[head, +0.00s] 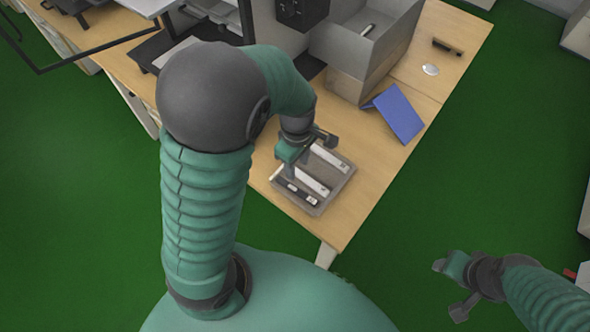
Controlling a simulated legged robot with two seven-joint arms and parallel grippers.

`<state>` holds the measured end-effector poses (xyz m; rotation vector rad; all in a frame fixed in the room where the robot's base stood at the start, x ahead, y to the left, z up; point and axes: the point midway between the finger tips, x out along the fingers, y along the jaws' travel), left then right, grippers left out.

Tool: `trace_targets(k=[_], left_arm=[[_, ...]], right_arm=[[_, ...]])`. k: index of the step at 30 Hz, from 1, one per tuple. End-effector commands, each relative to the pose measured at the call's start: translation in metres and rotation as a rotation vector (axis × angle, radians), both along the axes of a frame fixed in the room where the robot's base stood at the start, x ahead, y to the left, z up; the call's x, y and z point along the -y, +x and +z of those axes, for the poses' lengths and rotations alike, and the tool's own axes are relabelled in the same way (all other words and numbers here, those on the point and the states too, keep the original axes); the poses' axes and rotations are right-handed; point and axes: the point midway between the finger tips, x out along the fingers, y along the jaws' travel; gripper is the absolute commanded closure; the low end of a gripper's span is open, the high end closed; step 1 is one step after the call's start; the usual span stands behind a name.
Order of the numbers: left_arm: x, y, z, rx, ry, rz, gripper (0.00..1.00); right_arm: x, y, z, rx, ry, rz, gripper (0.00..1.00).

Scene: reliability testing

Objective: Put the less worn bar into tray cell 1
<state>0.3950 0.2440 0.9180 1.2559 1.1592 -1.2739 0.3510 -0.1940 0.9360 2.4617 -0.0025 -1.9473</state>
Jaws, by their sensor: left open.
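A shallow grey-brown tray (346,184) lies near the front corner of the wooden table. In it are a long white bar or strip (329,158) at the far side, another white strip (312,181) in the middle, and a dark piece (297,191) at the near side. Small marks at their right ends are too small to read, and wear cannot be told. My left gripper (307,154) is open over the tray's far left part and hides some of it. My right gripper (447,288) is open and empty, away from the table above the green floor.
A blue panel (396,113) leans beside a grey box-like fixture (368,50) behind the tray. A small dark bar (447,46) and a white oval disc (430,69) lie at the back right. The wooden table (372,170) is clear right of the tray.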

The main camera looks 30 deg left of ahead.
Motion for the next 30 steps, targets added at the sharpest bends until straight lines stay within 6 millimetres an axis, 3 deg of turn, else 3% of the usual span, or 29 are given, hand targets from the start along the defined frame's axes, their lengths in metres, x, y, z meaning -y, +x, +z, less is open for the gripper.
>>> trace_targets(k=[2, 5, 12, 15, 18, 30], left_arm=[[0.000, 0.000, 0.007, 0.002, -0.001, -0.012, 0.59], [0.004, -0.006, 0.010, 0.028, -0.001, -0.176, 0.59], [0.033, -0.036, 0.017, 0.172, 0.106, -1.130, 0.59], [0.041, -0.043, 0.018, 0.197, 0.163, -1.390, 0.59], [0.044, -0.045, 0.018, 0.203, 0.185, -1.486, 0.59], [0.044, -0.044, 0.018, 0.202, 0.183, -1.486, 0.59]], right_arm=[[0.000, 0.000, 0.002, 0.000, 0.000, -0.001, 0.50], [0.000, 0.000, 0.002, 0.000, 0.000, -0.001, 0.50], [0.000, 0.000, 0.001, 0.000, 0.000, 0.000, 0.50], [0.000, 0.000, 0.001, 0.000, 0.000, 0.000, 0.50], [0.000, 0.000, 0.001, 0.000, 0.000, 0.000, 0.50], [0.000, 0.000, 0.001, 0.000, 0.000, -0.001, 0.50]])
